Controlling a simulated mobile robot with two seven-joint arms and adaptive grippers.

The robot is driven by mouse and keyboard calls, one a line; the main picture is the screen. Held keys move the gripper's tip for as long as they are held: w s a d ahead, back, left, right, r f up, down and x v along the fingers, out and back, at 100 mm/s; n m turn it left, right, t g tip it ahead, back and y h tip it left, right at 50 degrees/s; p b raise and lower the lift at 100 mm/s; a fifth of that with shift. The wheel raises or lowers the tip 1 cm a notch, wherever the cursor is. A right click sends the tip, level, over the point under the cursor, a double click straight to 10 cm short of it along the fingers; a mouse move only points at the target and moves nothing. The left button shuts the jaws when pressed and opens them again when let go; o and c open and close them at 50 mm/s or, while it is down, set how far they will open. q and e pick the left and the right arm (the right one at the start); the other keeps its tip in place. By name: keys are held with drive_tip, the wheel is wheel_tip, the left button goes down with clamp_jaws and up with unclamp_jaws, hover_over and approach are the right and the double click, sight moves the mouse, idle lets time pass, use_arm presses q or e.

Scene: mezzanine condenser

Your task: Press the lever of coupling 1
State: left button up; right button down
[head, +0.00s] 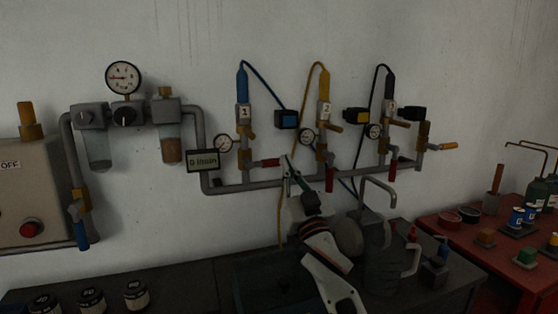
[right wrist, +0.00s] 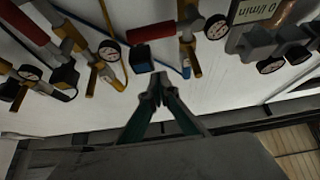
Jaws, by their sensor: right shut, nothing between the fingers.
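Coupling 1 (head: 243,115) carries a white tag with a 1 and has a blue hose rising from its top. A short brass lever (head: 250,133) sticks out on its right side, below the tag. A red valve handle (head: 268,162) lies horizontally lower on the same branch; it also shows in the right wrist view (right wrist: 152,32). My right gripper (head: 286,166) is shut and empty, just right of the red handle and below right of the coupling in the picture. Its closed fingertips also show in the right wrist view (right wrist: 158,82), apart from the brass fittings. My left gripper is not in view.
Coupling 2 (head: 323,108) with a yellow hose and coupling 3 (head: 388,108) with a black hose stand to the right. Gauges and hanging plug boxes (head: 287,119) sit between them. A flow display (head: 203,162) is at left. A dark bench and red table (head: 450,232) lie below.

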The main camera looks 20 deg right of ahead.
sight(268, 163)
drive_tip(key=x, duration=0.7)
drive_tip(key=f, duration=0.4)
drive_tip(key=shift+w+f, duration=0.2)
drive_tip(key=shift+w, duration=0.05)
drive_tip(key=shift+d, duration=0.1)
